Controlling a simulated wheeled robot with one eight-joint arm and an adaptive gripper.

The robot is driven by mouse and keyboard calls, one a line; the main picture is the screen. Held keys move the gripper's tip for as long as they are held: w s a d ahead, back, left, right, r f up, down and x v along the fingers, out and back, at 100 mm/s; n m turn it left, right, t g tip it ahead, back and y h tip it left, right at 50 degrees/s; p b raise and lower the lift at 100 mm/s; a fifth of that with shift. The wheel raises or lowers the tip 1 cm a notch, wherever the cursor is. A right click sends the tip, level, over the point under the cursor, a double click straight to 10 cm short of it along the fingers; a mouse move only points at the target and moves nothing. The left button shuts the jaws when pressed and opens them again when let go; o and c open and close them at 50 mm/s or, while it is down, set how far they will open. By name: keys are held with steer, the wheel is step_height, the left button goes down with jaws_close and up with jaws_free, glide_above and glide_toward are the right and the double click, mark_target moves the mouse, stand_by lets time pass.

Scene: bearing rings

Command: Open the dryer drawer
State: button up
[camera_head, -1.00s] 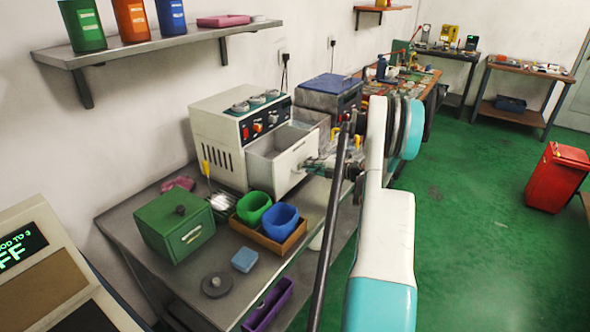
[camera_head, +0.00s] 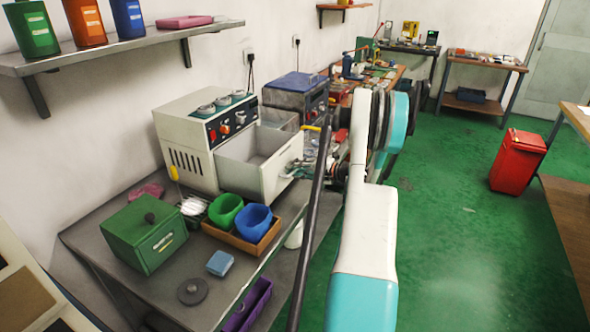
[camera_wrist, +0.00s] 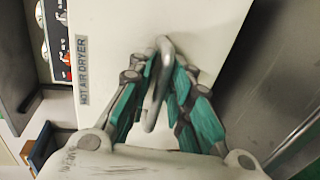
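The dryer (camera_head: 180,150) is a cream box with dark knobs and red switches, standing on the grey bench. Its drawer (camera_head: 240,176) is pulled well out, and its hollow inside shows from above. In the wrist view the drawer front (camera_wrist: 215,35) carries a "HOT AIR DRYER" label and a grey loop handle (camera_wrist: 164,48). My gripper (camera_wrist: 163,80) has its teal-and-grey fingers closed about this handle, one on each side. In the head view my gripper (camera_head: 300,169) is at the drawer front, partly hidden by my arm.
A green box (camera_head: 145,233), a wooden tray (camera_head: 240,243) with green and blue cups, a blue block (camera_head: 220,263) and a dark disc (camera_head: 192,291) are on the bench (camera_head: 100,245). A red bin (camera_head: 517,160) stands on the open green floor at right.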

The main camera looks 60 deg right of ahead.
steer(key=v, duration=1.2)
stand_by(0.6)
